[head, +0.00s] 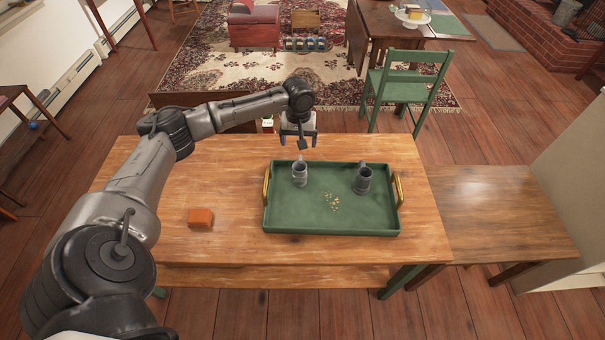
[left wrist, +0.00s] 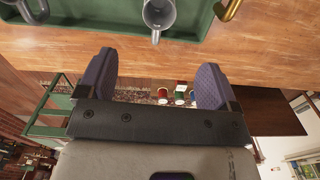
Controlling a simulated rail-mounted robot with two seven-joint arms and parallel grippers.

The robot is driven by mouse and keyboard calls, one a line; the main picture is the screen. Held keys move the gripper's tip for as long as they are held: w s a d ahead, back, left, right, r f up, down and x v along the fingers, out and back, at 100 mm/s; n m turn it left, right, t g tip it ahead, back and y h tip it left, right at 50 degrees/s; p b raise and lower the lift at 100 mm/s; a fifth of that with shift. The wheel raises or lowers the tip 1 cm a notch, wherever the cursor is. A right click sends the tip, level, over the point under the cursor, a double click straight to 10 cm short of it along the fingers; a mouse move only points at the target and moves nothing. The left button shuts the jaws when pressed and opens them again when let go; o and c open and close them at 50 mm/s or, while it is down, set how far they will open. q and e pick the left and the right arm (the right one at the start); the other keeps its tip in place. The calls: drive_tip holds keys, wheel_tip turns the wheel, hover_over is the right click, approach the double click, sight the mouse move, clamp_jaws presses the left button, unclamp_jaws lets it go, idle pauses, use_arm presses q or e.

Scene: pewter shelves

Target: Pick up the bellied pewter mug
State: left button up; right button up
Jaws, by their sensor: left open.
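Two pewter mugs stand upright on a green tray (head: 285,219). The lighter left mug (head: 299,175) is near the tray's far left; it also shows in the left wrist view (left wrist: 158,14). The darker right mug (head: 362,181) is toward the tray's far right; it shows at the top left of the left wrist view (left wrist: 38,10). I cannot tell for sure which one is bellied. My left gripper (head: 299,140) is open and empty, just beyond the tray's far edge, behind the left mug and apart from it. Its fingers also show in the left wrist view (left wrist: 156,72). My right gripper is out of view.
The tray has brass handles, one at its left end (head: 267,185) and one at its right. Small pale crumbs (head: 331,202) lie between the mugs. An orange-red block (head: 201,218) sits on the wooden table (head: 230,170) left of the tray. A green chair (head: 405,85) stands behind.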

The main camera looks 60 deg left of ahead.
use_arm(q)
drive_tip(key=b, duration=0.1)
hover_over(300, 166)
wheel_tip(300, 166, down, 7)
drive_tip(key=shift+a+f, duration=0.15)
drive_tip(key=shift+f, duration=0.75)
drive_tip(key=shift+f+b, duration=0.6)
drive_tip(key=shift+f, duration=1.9)
drive_tip(key=shift+c, duration=0.5)
drive_tip(key=c, duration=1)
